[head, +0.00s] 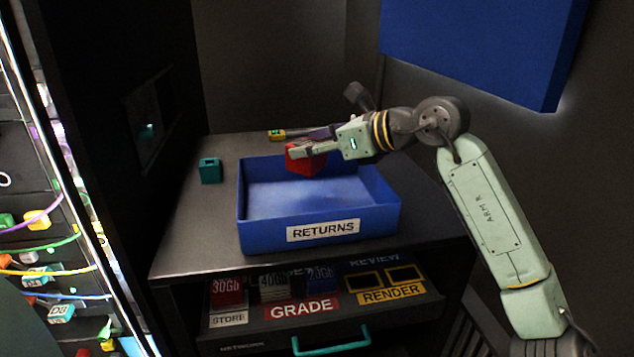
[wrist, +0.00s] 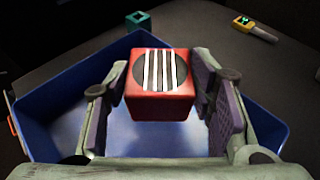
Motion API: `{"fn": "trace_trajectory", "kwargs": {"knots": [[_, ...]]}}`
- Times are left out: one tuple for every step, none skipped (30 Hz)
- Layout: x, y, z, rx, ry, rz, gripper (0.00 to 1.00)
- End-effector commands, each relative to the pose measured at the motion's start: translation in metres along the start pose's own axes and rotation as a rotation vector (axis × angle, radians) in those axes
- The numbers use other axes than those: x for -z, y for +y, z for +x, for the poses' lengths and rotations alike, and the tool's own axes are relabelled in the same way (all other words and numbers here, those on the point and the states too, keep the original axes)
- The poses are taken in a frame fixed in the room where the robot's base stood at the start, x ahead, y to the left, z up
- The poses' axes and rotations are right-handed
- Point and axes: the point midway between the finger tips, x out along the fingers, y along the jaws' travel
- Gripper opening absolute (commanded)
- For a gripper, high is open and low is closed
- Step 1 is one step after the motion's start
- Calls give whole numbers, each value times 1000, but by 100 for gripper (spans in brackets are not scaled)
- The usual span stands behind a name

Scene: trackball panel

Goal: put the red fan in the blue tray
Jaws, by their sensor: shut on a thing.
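The red fan (wrist: 161,84) is a red block with a dark round grille and white bars on one face. In the head view the red fan (head: 305,158) shows partly behind my gripper's finger. My gripper (head: 308,152) is shut on it, with a finger on either side in the wrist view (wrist: 160,88). The blue tray (head: 265,236) sits on the cabinet top with a RETURNS label on its front. The fan is held over the tray's back part, and the tray floor below looks empty. The gap between fan and floor is hard to judge.
A teal block (head: 210,171) stands left of the tray. A yellow-ended tool (head: 277,135) lies behind it. A drawer (head: 270,328) with several labelled modules is below the tabletop. A blue panel (head: 480,45) hangs at upper right.

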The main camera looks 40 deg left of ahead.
Motion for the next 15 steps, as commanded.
{"fn": "trace_trajectory", "kwargs": {"knots": [[6, 0, 2, -1, -2, 3, 19], [10, 0, 4, -1, -1, 3, 19], [15, 0, 6, -2, -2, 3, 19], [18, 0, 7, -1, -1, 1, 19], [20, 0, 8, 0, -1, 0, 19], [23, 0, 9, 0, -1, 1, 19], [26, 0, 10, 0, -1, 1, 19], [29, 0, 12, 0, -1, 2, 19], [34, 0, 14, -1, -1, 3, 19], [38, 0, 16, -1, -1, 3, 19], [43, 0, 17, -1, -1, 4, 19], [48, 0, 19, 0, -1, 4, 19], [52, 0, 21, 0, -2, 3, 19], [55, 0, 22, 0, -2, 1, 19], [58, 0, 24, 1, -1, 1, 19]]}}
